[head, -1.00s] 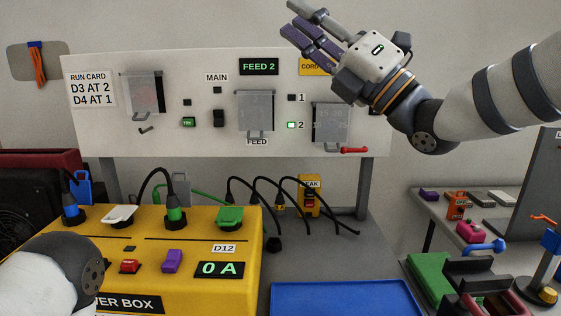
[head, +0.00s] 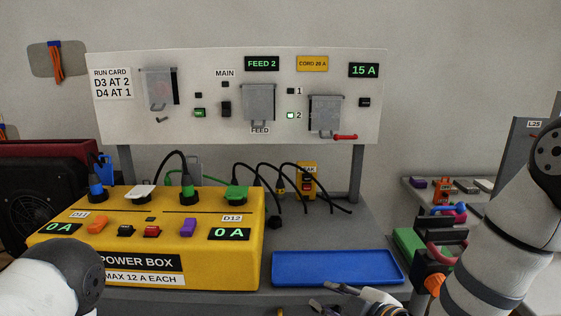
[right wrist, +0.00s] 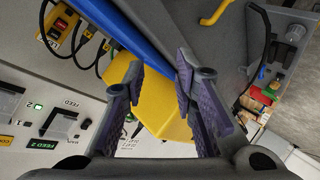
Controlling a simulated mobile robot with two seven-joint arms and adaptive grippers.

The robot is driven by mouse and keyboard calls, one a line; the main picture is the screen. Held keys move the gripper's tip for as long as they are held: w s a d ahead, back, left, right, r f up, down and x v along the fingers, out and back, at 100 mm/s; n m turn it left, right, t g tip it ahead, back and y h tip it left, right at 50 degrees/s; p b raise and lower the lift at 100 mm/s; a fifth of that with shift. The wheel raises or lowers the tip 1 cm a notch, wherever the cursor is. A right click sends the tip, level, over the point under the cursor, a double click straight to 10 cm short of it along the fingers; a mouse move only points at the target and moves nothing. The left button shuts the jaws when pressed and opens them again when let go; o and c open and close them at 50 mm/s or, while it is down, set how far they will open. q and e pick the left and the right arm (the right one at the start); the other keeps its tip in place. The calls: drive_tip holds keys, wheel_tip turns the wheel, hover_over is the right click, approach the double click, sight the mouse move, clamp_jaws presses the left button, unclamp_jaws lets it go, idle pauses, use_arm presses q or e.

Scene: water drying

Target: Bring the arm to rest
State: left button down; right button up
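My right gripper (head: 328,297) is low at the bottom of the head view, in front of the blue tray (head: 338,267), partly cut off by the frame edge. In the right wrist view its two purple-grey fingers (right wrist: 160,88) are apart, with nothing between them. My right arm (head: 500,240) comes in from the right edge. A link of my left arm (head: 55,277) shows at the lower left, over the corner of the yellow power box (head: 205,270). My left gripper is out of view.
A white panel (head: 225,65) with clear covers stands behind the grey bench. Black cords (head: 275,180) hang behind the box. A side bench at right holds a green block (head: 408,241) and several small items close to my right arm. The tray is empty.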

drive_tip(key=s+d+f+m+g+h, duration=0.2)
drive_tip(key=s+d+f+m+g, duration=0.15)
drive_tip(key=s+f, duration=0.55)
drive_tip(key=s+d+f+m+g+h, duration=0.2)
drive_tip(key=s+d+f+m+g, duration=0.15)
drive_tip(key=s+f, duration=0.6)
drive_tip(key=s+d+m+g+h, duration=0.1)
drive_tip(key=s+d+m+g, duration=0.1)
drive_tip(key=s, duration=1)
drive_tip(key=s+d+f+m+g+h, duration=0.1)
drive_tip(key=s+d+m+g, duration=0.2)
drive_tip(key=s, duration=0.9)
drive_tip(key=m+g, duration=0.1)
drive_tip(key=m, duration=0.1)
drive_tip(key=shift+d+m+g+h, duration=0.3)
drive_tip(key=shift+m, duration=0.1)
drive_tip(key=shift+w, duration=0.15)
